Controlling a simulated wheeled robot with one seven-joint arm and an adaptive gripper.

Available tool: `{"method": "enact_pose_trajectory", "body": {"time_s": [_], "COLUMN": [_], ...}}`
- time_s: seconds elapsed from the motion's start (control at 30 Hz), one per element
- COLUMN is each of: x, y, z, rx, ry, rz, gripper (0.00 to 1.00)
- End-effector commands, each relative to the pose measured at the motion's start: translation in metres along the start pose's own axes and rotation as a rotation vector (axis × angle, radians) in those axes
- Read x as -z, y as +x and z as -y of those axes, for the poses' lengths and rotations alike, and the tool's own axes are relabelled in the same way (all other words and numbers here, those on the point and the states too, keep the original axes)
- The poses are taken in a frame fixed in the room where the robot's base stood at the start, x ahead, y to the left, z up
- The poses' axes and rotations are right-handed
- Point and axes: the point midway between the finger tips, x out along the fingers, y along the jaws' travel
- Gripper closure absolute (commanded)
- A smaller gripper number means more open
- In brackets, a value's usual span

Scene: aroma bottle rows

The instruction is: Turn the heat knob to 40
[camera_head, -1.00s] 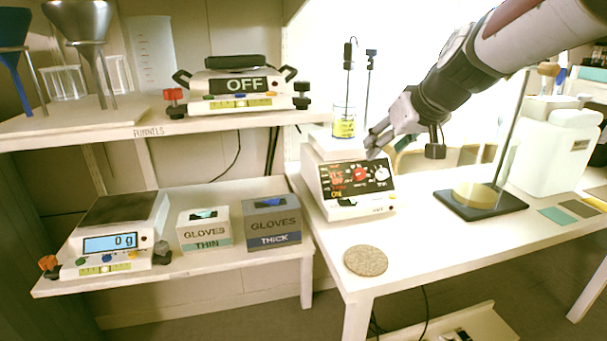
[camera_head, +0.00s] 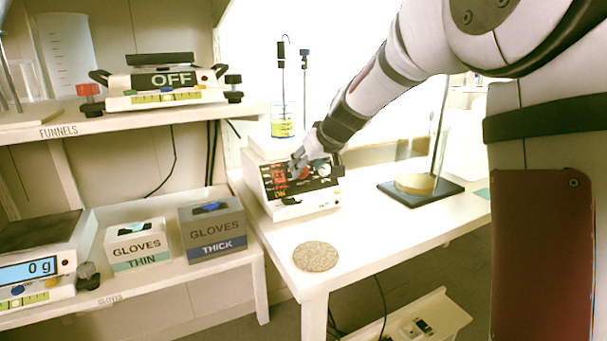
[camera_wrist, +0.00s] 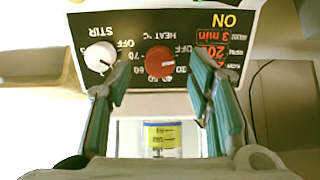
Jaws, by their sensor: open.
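The hotplate (camera_head: 292,207) stands on the white table, its black control panel facing forward. The red heat knob (camera_wrist: 160,62) shows in the middle of the wrist view, where the panel appears upside down. Its pale mark seems to point toward the upper right, near the OFF label; this is hard to read exactly. The white stir knob (camera_wrist: 100,57) is left of it there. My gripper (camera_wrist: 158,66) is open, its two green-lined fingers on either side of the heat knob with gaps showing. In the head view my gripper (camera_head: 299,164) is at the panel and partly hides it.
A beaker (camera_head: 283,120) with yellow liquid stands on the hotplate beside thin upright rods. A stand with a dark base (camera_head: 420,192) is to the right. A round cork mat (camera_head: 316,257) lies in front on clear table. Shelves with glove boxes (camera_head: 212,228) are left.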

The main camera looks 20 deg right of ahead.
Motion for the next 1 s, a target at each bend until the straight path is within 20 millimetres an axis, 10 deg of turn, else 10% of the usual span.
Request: {"method": "enact_pose_trajectory", "body": {"time_s": [0.57,0.8,1.0], "x": [0.000,0.000,0.000], "y": [0.027,0.026,0.026], "z": [0.000,0.000,0.000], "rx": [-0.001,-0.001,0.000], "ry": [0.000,0.000,0.007], "rz": [-0.001,-0.001,-0.001], "gripper": [0.53,1.00,1.00]}}
